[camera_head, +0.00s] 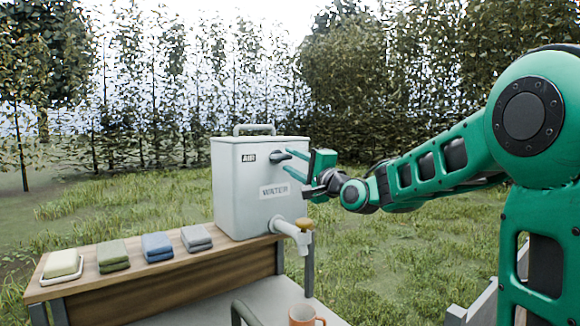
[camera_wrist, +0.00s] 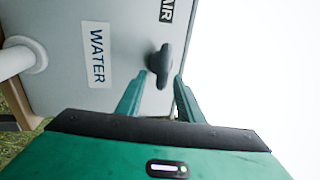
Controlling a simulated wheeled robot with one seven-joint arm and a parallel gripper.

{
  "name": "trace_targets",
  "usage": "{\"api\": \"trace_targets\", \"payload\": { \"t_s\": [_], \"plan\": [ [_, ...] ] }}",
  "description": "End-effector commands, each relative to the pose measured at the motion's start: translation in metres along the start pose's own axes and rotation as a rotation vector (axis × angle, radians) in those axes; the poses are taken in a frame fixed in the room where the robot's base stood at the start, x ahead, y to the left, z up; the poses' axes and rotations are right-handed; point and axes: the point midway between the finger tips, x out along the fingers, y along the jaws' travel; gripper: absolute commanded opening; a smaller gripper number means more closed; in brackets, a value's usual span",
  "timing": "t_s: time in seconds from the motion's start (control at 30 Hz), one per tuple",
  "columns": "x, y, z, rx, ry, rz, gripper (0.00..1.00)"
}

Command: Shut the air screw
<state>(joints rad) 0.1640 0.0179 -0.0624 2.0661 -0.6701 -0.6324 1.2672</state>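The air screw is a dark grey winged knob (camera_head: 281,155) high on the front of the pale grey water tank (camera_head: 235,200), beside the "AIR" label (camera_head: 249,158). It also shows in the wrist view (camera_wrist: 160,66), where its wing runs roughly along the line of my fingers. My gripper (camera_head: 289,161) is open in front of the tank. In the wrist view, its two green fingers (camera_wrist: 159,82) point at the screw, one on either side of its near end. The gap between fingers is wider than the screw; I cannot tell whether either finger touches it.
Below the screw are the "WATER" label (camera_head: 274,190) and a white tap (camera_head: 294,231). The tank stands on a wooden shelf (camera_head: 200,264) with several folded cloths or sponges (camera_head: 157,246) to its left. An orange mug (camera_head: 303,316) stands below the tap. Open grass lies right.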

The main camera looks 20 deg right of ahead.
Motion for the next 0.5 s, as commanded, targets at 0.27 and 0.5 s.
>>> {"api": "trace_targets", "payload": {
  "t_s": [0.27, 0.5],
  "plan": [
    [-0.045, 0.001, -0.001, 0.001, 0.004, 0.001, 0.34],
    [-0.085, 0.002, -0.001, 0.001, 0.004, 0.003, 0.34]
  ]
}}
